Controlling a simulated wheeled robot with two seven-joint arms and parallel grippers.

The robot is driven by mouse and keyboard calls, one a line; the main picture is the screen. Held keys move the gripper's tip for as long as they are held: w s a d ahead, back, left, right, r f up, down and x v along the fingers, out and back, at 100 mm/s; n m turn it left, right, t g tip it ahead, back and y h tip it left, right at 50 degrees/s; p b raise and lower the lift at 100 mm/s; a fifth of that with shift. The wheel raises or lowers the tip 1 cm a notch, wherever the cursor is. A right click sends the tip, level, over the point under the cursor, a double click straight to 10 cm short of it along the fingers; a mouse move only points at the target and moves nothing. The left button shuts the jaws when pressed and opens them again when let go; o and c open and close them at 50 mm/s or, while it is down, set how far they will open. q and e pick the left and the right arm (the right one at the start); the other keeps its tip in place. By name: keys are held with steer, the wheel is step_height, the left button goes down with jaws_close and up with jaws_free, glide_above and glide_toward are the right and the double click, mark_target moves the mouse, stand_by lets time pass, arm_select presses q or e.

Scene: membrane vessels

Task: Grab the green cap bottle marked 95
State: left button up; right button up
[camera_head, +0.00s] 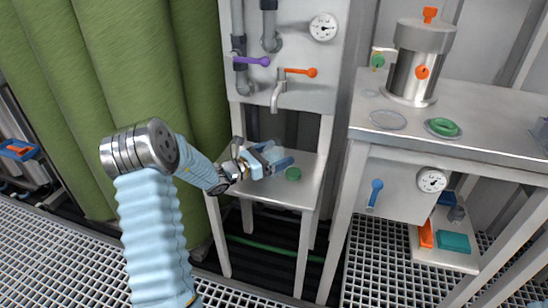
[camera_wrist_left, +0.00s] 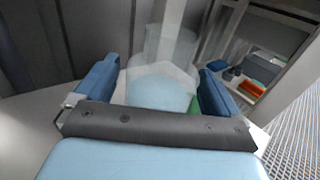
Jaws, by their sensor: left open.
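My left gripper (camera_head: 279,154) reaches from the left over the small white shelf (camera_head: 312,190) below the tap. Its two blue fingers are apart. In the left wrist view, a clear, see-through vessel (camera_wrist_left: 162,88) stands between or just beyond the open fingers (camera_wrist_left: 156,92); I cannot tell whether they touch it. A round green piece (camera_head: 293,174), perhaps a cap, shows on the shelf just right of the gripper. A bit of green (camera_wrist_left: 196,104) also shows beside the right finger in the wrist view. No 95 marking is readable. My right gripper is out of view.
A panel with a purple-handled valve (camera_head: 252,61), an orange-handled valve (camera_head: 300,71) and a tap (camera_head: 278,95) stands above the shelf. A green curtain (camera_head: 120,70) hangs left.

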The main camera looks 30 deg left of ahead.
arm_select(q)
steer(key=shift+w+d, duration=0.25)
steer(key=shift+w, duration=0.3)
steer(key=c, duration=1.3)
steer(key=shift+r, duration=0.15)
